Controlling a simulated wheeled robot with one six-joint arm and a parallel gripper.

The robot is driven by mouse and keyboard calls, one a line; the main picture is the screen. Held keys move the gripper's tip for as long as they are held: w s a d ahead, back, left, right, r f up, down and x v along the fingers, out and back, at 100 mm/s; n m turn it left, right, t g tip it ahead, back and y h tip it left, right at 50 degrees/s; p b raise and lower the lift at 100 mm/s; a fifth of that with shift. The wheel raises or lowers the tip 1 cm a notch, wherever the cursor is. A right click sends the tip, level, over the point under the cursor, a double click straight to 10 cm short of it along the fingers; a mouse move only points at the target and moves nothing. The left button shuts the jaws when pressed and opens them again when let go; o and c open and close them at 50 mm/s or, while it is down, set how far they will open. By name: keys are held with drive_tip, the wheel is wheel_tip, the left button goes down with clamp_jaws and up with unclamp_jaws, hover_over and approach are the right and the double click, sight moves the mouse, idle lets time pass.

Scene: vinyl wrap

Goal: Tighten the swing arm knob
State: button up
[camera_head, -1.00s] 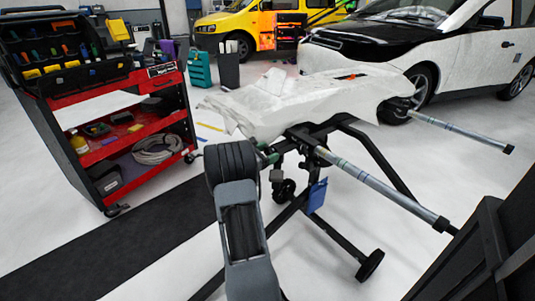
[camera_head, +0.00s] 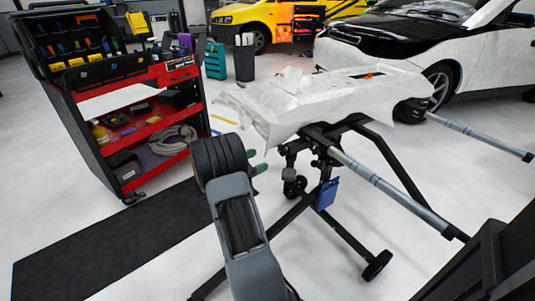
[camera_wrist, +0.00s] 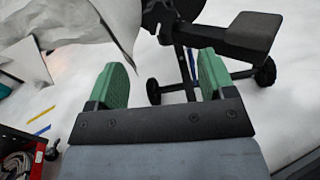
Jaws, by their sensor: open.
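A black wheeled stand (camera_head: 352,124) holds a white wrapped car panel (camera_head: 325,92) and long grey swing-arm tubes (camera_head: 395,191). My gripper (camera_head: 257,161) is left of the stand's upper joint, its green fingers apart and empty. In the wrist view my gripper (camera_wrist: 165,82) is open, with floor showing between the fingers. A black flat-ended piece (camera_wrist: 252,34) stands beyond the right finger, apart from it as far as I can tell; it looks like a knob or handle. In the head view, a small dark block (camera_head: 294,186) hangs below the joint. I cannot tell whether they are the same part.
A red tool cart (camera_head: 150,128) stands at the left, beside a black floor mat (camera_head: 120,240). A white and black car (camera_head: 440,55) and a yellow vehicle (camera_head: 250,25) are behind. Stand legs and wheels (camera_head: 377,265) spread across the floor at right.

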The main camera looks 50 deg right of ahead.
drive_tip(key=shift+v, duration=1.35)
